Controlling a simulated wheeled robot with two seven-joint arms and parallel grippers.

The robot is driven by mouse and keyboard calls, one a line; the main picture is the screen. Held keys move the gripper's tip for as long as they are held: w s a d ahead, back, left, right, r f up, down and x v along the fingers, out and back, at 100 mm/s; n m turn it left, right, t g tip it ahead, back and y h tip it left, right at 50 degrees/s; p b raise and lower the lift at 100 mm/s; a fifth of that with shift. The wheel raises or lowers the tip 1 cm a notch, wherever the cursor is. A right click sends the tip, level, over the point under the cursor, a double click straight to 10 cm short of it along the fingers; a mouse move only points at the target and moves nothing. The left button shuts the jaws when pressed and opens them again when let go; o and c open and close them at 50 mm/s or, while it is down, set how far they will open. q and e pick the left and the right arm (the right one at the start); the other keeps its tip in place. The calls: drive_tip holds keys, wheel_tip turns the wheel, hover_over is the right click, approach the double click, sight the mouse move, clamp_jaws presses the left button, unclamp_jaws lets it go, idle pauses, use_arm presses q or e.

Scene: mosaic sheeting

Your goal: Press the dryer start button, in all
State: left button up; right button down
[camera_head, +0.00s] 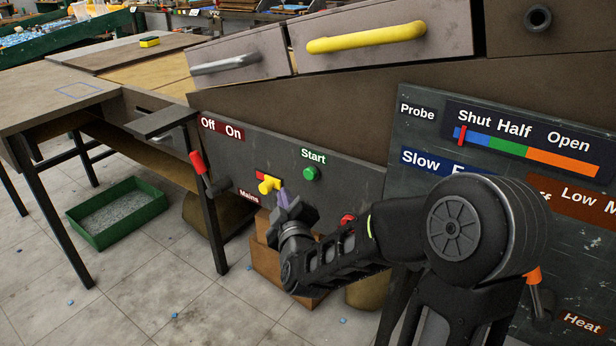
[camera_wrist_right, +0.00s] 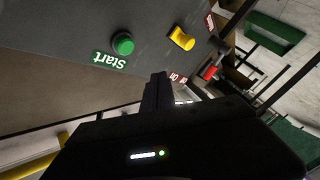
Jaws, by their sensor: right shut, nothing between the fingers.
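The green start button (camera_head: 311,173) is on the dark front panel, under a green "Start" label (camera_head: 313,156). In the right wrist view the button (camera_wrist_right: 123,43) stands out from the panel at upper left, its label upside down. My right gripper (camera_head: 283,196) is shut and empty, in front of the panel, lower and to the left of the button in the head view. In the right wrist view its closed fingers (camera_wrist_right: 157,90) are apart from the button. My left gripper is not in view.
A yellow knob (camera_head: 268,185) sits left of the button, above the "Mains" label. A red-handled lever (camera_head: 198,163) is further left. A red button (camera_head: 347,219) is partly hidden by my right arm. A green tray (camera_head: 118,212) lies on the floor.

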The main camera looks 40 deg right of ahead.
sight(310, 174)
drive_tip(key=w+d+b, duration=0.1)
drive_tip(key=d, duration=0.5)
drive_tip(key=shift+w, duration=0.4)
drive_tip(key=shift+d, duration=0.1)
idle(1.6)
drive_tip(key=shift+w+d+b, duration=0.15)
drive_tip(key=shift+d+b, duration=0.15)
drive_tip(key=shift+d, duration=0.05)
drive_tip(key=shift+w+d, duration=0.15)
drive_tip(key=shift+d, duration=0.35)
idle(0.6)
idle(0.4)
drive_tip(key=shift+s+a, duration=0.3)
drive_tip(key=shift+a, duration=0.6)
drive_tip(key=shift+a, duration=0.15)
